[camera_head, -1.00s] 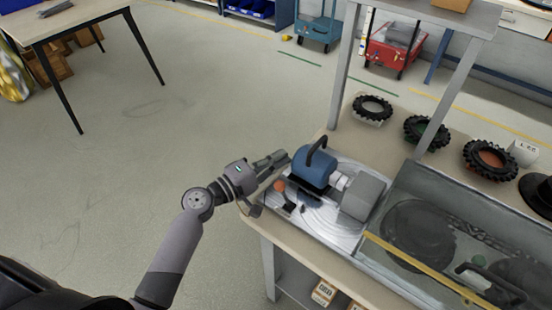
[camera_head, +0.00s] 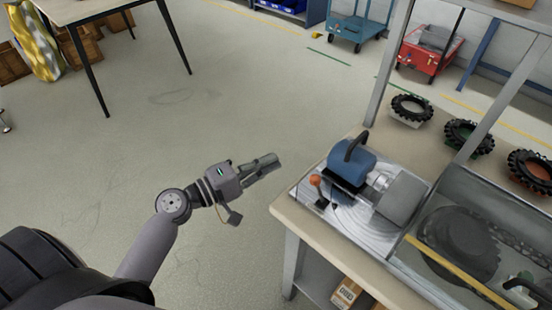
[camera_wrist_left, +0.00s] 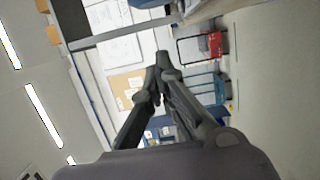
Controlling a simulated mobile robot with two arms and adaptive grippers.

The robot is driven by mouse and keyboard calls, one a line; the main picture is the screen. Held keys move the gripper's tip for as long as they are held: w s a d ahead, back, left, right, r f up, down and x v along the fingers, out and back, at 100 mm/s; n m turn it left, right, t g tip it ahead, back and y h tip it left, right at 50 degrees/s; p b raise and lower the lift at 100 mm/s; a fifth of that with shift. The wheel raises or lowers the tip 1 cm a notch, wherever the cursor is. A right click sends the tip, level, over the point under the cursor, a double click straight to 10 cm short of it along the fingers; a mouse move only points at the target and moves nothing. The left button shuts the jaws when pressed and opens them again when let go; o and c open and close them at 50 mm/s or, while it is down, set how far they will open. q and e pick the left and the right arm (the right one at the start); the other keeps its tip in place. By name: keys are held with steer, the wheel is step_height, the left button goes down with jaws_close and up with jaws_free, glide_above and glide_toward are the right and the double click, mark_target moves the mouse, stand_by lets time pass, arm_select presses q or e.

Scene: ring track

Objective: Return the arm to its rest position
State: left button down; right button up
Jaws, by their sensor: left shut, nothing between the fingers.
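My left gripper (camera_head: 262,168) is shut and empty in the head view. It hangs over open floor, just left of the workbench (camera_head: 292,217) and apart from it. In the left wrist view its fingers (camera_wrist_left: 162,68) are closed together, pointing into the room. My left arm reaches in from the lower left, with its elbow bent. My right gripper is not in view.
Several black tyres (camera_head: 411,109) sit behind. A table (camera_head: 85,8) stands at upper left. A red cart (camera_head: 430,50) is far off. The middle floor is clear.

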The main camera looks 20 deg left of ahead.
arm_select(q)
steer(key=s+a+f+m+g+y, duration=0.1)
steer(key=s+f+g+y, duration=0.1)
steer(key=f, duration=0.9)
steer(key=s+a+f+g+y+p, duration=0.1)
steer(key=s+a+f+g+y, duration=0.15)
steer(key=f, duration=0.95)
steer(key=s+f+m+g+y, duration=0.1)
steer(key=s+f+g+y, duration=0.15)
steer(key=f, duration=0.85)
steer(key=s+f+m+g+y, duration=0.1)
steer(key=s+f+m+g, duration=0.1)
steer(key=s+f+m, duration=0.2)
steer(key=s+f+m+g+y+p, duration=0.1)
steer(key=s+f+m, duration=0.3)
steer(key=s+f, duration=0.6)
steer(key=s+f+m+g+y, duration=0.1)
steer(key=s+f+m+g, duration=0.2)
steer(key=s, duration=1.5)
step_height(320, 180, down, 4)
steer(key=shift+s+d+r+m+g+p, duration=0.1)
steer(key=shift+s+d+m+g+p, duration=0.1)
steer(key=shift+d+m+g+p, duration=0.25)
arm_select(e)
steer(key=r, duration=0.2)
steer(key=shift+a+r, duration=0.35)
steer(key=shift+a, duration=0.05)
